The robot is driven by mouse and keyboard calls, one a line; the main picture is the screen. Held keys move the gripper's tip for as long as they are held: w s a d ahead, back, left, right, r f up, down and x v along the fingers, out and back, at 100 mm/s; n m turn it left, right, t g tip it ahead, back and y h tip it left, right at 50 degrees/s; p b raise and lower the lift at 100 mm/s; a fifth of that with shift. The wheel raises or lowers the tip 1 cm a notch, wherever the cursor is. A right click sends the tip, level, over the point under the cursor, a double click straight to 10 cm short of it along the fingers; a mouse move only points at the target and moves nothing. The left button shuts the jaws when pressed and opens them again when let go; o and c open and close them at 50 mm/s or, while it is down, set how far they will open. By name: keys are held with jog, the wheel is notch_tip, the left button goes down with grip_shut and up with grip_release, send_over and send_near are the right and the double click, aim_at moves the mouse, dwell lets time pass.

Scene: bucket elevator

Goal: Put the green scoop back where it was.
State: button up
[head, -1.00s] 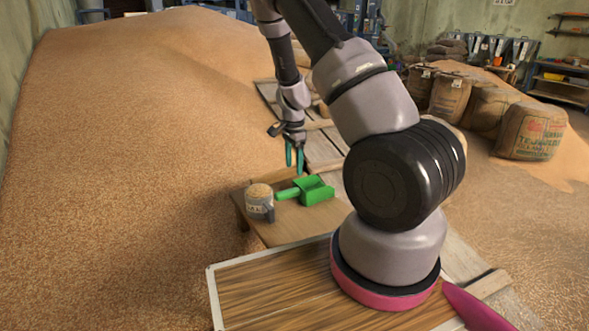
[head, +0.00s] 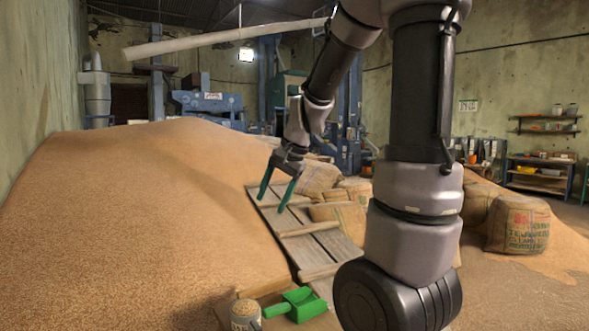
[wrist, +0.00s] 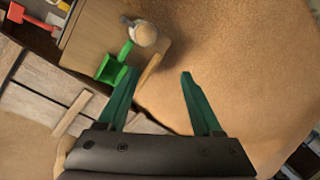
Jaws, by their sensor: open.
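The green scoop (head: 298,306) lies on a small wooden table (head: 262,288) at the bottom of the head view, beside a grain-filled mug (head: 246,314). In the wrist view the scoop (wrist: 116,66) lies at upper left, its handle pointing toward the mug (wrist: 141,33). My gripper (head: 277,196) is raised well above and beyond the table, over the grain slope, apart from the scoop. Its two green fingers are spread and empty. In the wrist view the open gripper (wrist: 160,75) has bare grain between its fingertips.
A large grain heap (head: 160,210) fills the left. A plank walkway (head: 310,235) with cross battens runs up beside it. Full sacks (head: 518,224) stand at the right. A red scoop (wrist: 35,14) shows at the wrist view's upper left corner. The air around my gripper is clear.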

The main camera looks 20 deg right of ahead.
jog(key=s+r+n+t, duration=0.1)
jog(key=s+r+n, duration=0.1)
jog(key=s+r, duration=0.2)
jog(key=s+r+n+t+h, duration=0.1)
jog(key=s+r, duration=0.4)
jog(key=s, duration=0.6)
jog(key=shift+a+r+n+t, duration=0.3)
jog(key=shift+n+t, duration=0.4)
jog(key=shift+n, duration=0.4)
